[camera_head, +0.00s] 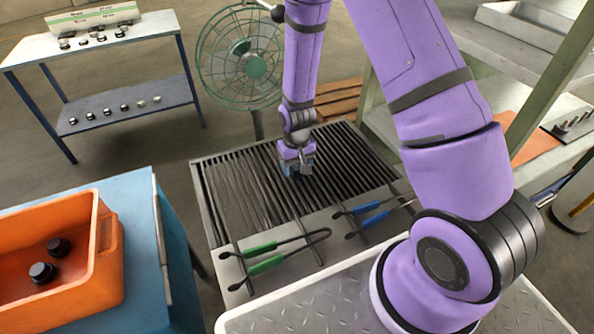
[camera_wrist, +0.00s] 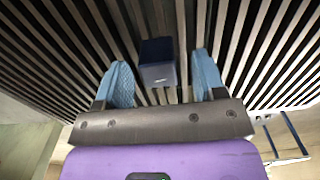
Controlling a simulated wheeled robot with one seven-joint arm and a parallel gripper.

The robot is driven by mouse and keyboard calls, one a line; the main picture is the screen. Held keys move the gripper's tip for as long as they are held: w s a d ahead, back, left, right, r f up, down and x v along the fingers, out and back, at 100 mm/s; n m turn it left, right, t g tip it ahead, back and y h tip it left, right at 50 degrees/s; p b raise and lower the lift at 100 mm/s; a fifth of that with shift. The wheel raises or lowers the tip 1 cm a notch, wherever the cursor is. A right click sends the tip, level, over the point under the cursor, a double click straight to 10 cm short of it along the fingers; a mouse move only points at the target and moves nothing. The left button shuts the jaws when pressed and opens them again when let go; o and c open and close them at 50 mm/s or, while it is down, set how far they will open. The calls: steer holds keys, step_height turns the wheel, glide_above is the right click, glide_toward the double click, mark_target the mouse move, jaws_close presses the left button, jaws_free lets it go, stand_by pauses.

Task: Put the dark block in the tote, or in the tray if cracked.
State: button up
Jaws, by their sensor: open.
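The dark block (camera_wrist: 158,58) lies on a slatted grate (camera_wrist: 60,55), between and slightly beyond my open fingers in the wrist view. I cannot make out a crack on the faces that show. My gripper (camera_head: 298,168) is low over the grate (camera_head: 235,200) in the head view and hides the block there. In the wrist view my gripper (camera_wrist: 162,78) has its two blue fingers apart, one on each side of the block, with gaps. The orange tote (camera_head: 108,245) at the left holds two dark round pieces. A grey metal tray (camera_head: 515,28) is at the upper right.
Tongs with green handles (camera_head: 262,249) and blue handles (camera_head: 372,219) lie across the grate's front edge. A green fan (camera_head: 242,58) stands behind it. The tote sits on a blue table (camera_head: 140,235). A bench (camera_head: 150,28) with small parts stands at back left.

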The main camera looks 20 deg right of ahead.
steer(key=shift+f, duration=0.4)
jaws_close()
steer(key=shift+r, duration=0.15)
